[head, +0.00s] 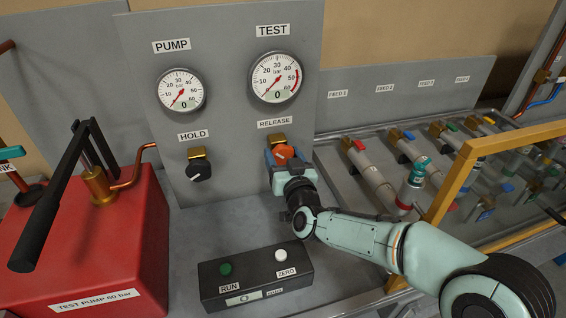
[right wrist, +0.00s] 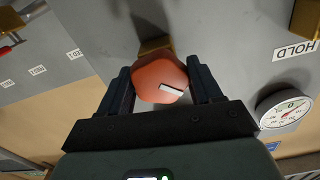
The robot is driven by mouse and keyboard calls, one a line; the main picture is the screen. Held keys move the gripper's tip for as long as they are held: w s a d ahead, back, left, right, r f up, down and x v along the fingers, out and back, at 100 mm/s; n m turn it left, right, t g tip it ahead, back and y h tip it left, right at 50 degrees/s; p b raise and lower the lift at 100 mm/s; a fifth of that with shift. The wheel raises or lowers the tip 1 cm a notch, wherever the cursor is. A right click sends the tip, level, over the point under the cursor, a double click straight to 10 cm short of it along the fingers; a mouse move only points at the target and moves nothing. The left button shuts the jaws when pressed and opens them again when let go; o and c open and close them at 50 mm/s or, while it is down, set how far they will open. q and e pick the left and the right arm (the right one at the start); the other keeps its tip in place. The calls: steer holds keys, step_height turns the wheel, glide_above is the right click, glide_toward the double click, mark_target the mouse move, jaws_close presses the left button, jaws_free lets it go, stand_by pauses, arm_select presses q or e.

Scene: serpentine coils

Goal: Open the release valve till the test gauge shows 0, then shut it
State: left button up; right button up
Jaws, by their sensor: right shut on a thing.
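The orange release valve knob (head: 283,153) sits under the RELEASE label on the grey panel (head: 225,110). My right gripper (head: 281,160) is shut on this knob. The pump gauge (head: 181,90) also reads 0. My left gripper is not in view.
The black hold knob (head: 199,171) is left of the release knob. A black box (head: 254,277) with RUN and ZERO buttons lies in front. The red test pump (head: 95,240) stands at left. Feed pipes with valves (head: 375,175) and a yellow rail (head: 452,185) are at right.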

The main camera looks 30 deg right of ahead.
steer(key=m+b, duration=0.2)
steer(key=m, duration=0.1)
steer(key=shift+f+b, duration=0.2)
steer(key=shift+b, duration=0.1)
steer(key=m+b, duration=0.2)
steer(key=m, duration=0.1)
steer(key=shift+b, duration=0.3)
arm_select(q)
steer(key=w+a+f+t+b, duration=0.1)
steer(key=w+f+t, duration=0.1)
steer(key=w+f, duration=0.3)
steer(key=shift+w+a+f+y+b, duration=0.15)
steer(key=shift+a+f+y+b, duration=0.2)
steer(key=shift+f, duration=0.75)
arm_select(e)
steer(key=shift+r+m, duration=0.15)
steer(key=shift+m, duration=1.55)
steer(key=o, duration=1)
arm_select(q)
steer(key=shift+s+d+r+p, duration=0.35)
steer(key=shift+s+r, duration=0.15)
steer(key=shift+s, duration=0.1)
arm_select(e)
steer(key=shift+v, duration=6.75)
